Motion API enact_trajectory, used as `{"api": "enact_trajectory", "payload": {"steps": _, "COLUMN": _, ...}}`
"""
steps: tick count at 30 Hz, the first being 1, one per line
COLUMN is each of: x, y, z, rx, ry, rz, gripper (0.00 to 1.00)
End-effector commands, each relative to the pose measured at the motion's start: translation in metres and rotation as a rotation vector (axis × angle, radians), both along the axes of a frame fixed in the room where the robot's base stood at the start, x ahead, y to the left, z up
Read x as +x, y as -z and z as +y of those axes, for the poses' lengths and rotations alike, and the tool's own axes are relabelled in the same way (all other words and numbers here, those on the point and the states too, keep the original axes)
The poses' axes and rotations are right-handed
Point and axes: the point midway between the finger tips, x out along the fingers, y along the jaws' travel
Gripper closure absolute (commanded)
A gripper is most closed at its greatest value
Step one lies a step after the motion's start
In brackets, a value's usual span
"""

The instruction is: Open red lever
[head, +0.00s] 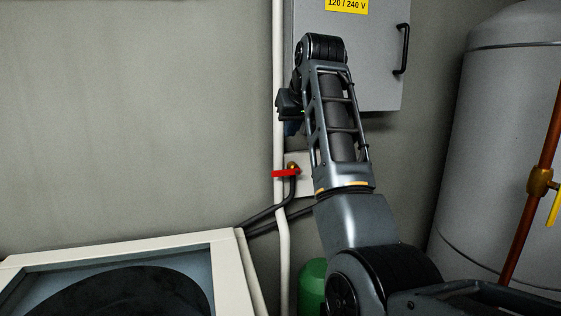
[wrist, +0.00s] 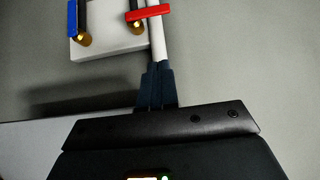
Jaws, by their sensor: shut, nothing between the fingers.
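The red lever (head: 286,173) is a short bar at a brass valve on the wall, below the grey electrical box. It lies about horizontal in the head view, reaching left across the white pipe. It also shows at the top of the wrist view (wrist: 150,12). My gripper (head: 291,128) is above the lever in the head view, partly hidden by my arm. In the wrist view its dark blue fingertips (wrist: 157,68) are together and empty, pointing toward the lever with a gap between. The white pipe runs just beyond the fingertips.
A blue lever (wrist: 72,18) sits on a second brass valve beside the red one, on a white plate (wrist: 110,46). A grey electrical box (head: 382,75) is above. A white-framed appliance (head: 235,270) stands lower left, a grey tank (head: 495,150) right.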

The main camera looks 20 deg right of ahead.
Motion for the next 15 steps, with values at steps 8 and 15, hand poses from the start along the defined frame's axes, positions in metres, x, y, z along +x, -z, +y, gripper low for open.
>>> {"api": "enact_trajectory", "payload": {"steps": 8, "x": 0.000, "y": 0.000, "z": 0.000, "rx": 0.000, "ry": 0.000, "rz": 0.000, "gripper": 1.00}}
{"api": "enact_trajectory", "payload": {"steps": 15, "x": 0.011, "y": 0.011, "z": 0.000, "rx": 0.000, "ry": 0.000, "rz": 0.003, "gripper": 1.00}}
